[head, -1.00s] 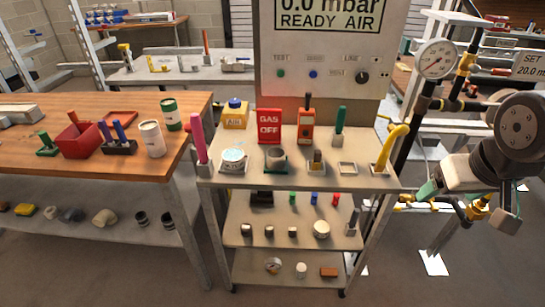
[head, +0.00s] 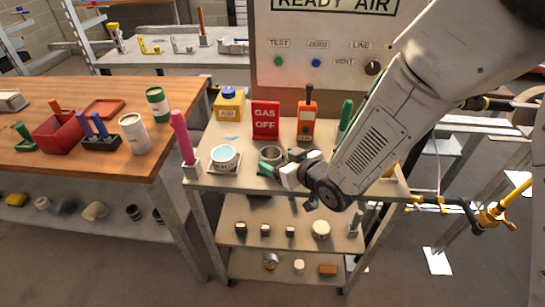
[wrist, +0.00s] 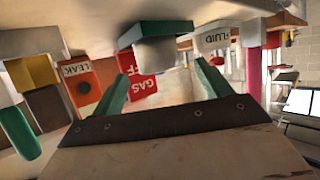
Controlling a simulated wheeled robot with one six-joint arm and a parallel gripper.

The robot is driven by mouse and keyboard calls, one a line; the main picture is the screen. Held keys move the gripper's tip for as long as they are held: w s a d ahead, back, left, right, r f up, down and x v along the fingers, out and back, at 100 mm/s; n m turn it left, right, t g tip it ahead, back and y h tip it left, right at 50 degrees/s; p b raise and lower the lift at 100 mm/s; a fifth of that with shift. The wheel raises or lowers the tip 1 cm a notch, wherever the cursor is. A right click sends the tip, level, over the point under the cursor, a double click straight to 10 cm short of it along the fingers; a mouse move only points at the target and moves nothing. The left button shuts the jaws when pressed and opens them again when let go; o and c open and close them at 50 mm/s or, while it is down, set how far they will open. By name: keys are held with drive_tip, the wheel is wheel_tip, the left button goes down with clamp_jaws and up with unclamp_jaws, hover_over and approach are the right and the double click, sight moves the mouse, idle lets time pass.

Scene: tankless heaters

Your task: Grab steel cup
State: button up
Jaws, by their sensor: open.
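The steel cup (head: 270,154) is a small grey cup standing upright on the top shelf of the cart, in front of the red GAS OFF sign. My gripper (head: 267,169) is just in front of it and to its right, low over the shelf, and partly hides it. In the wrist view, which is upside down, the green fingers of my gripper (wrist: 163,66) are spread apart and empty. The grey cup (wrist: 161,54) appears between and beyond the fingertips. I cannot tell whether the fingers touch it.
A cup marked FLUID (head: 223,157) stands close to the left, with a pink handle (head: 182,138) beyond it. The GAS OFF sign (head: 265,118) and orange leak detector (head: 307,117) stand behind. A wooden table (head: 75,150) is at left.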

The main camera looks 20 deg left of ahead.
sight(265, 153)
drive_tip(key=x, duration=0.6)
drive_tip(key=shift+w+f, duration=0.15)
drive_tip(key=shift+f, duration=0.15)
drive_tip(key=shift+c, duration=0.4)
drive_tip(key=c, duration=1.1)
drive_tip(key=shift+o, duration=0.2)
drive_tip(key=shift+r, duration=0.1)
